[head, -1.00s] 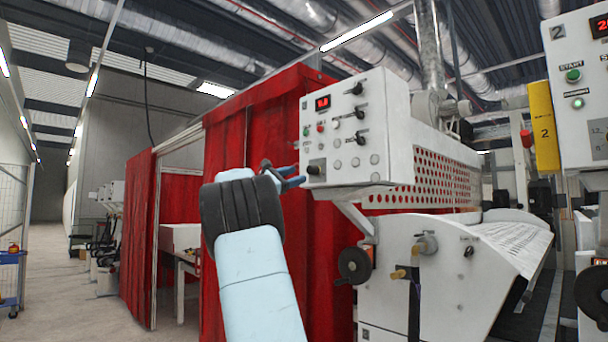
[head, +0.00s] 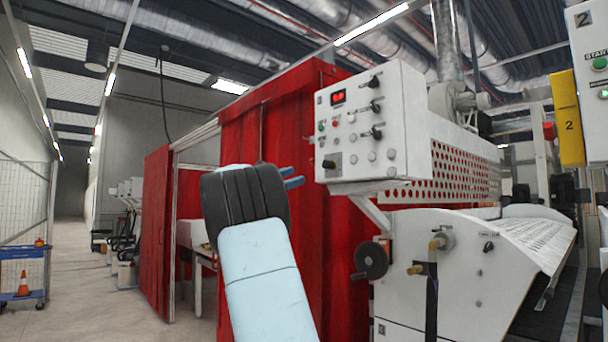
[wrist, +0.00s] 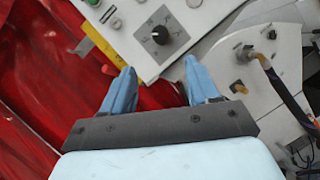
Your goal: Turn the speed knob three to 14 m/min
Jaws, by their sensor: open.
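A white control panel (head: 385,152) carries a small red display (head: 338,97), whose digits I cannot read, plus several buttons and switches. A dark speed knob (head: 330,163) sits at its lower left. In the wrist view the black round knob (wrist: 160,35) stands on a grey square dial plate (wrist: 163,38), ahead of and between my fingertips. My gripper (head: 297,177) has blue fingers and is left of the panel. In the wrist view my gripper (wrist: 158,70) is open and empty, its fingers apart from the knob. The panel's number is too small to read surely.
A red curtain (head: 262,130) hangs behind my gripper. Below the panel are a black handwheel (head: 371,260) and a brass-coloured valve (head: 437,243) on the white machine. The aisle at left is open floor.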

